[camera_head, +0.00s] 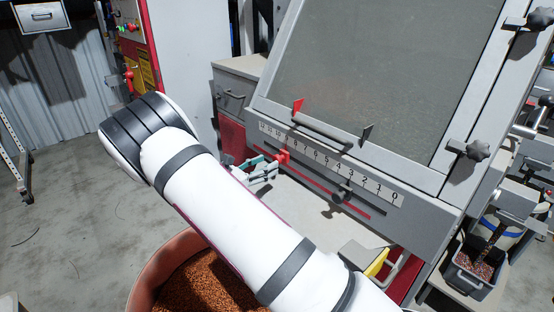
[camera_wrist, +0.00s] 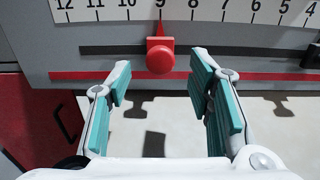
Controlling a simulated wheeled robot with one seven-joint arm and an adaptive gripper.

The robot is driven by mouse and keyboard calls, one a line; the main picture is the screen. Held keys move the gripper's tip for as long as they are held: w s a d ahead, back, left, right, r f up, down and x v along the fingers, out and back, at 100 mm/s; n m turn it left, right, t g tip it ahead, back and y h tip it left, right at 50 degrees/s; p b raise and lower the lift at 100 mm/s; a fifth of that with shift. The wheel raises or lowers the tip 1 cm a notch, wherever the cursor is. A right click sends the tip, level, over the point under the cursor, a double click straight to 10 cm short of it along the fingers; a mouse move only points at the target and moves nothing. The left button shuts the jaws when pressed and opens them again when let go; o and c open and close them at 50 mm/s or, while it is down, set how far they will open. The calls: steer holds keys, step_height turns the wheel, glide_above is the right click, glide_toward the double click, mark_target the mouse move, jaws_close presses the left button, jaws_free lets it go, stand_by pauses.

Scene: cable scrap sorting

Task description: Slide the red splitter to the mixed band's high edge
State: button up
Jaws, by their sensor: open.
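The red splitter's knob (camera_head: 285,156) sits on the slotted front of the grey machine, under the number scale (camera_head: 330,166). In the wrist view the red knob (camera_wrist: 160,57) has a thin red pointer standing at about 9. My gripper (camera_head: 264,170) is open. In the wrist view its teal-padded fingers (camera_wrist: 162,78) lie left and right of the knob, with gaps on both sides, so it is not gripped. A red flag (camera_head: 298,106) and a dark flag (camera_head: 367,132) stand at the deck's lower edge. I cannot make out a marked mixed band.
A black knob (camera_head: 341,196) sits further right on the slots, partly seen in the wrist view (camera_wrist: 312,56). A pale ledge (camera_head: 310,215) lies below. A tub of copper-coloured granules (camera_head: 207,285) stands under my arm. A bin (camera_head: 472,276) stands at right.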

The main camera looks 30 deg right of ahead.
mark_target(275, 159)
steer(key=d, duration=0.2)
steer(key=w+d, duration=0.1)
steer(key=d, duration=0.2)
steer(key=shift+d, duration=0.35)
steer(key=shift+c, duration=0.2)
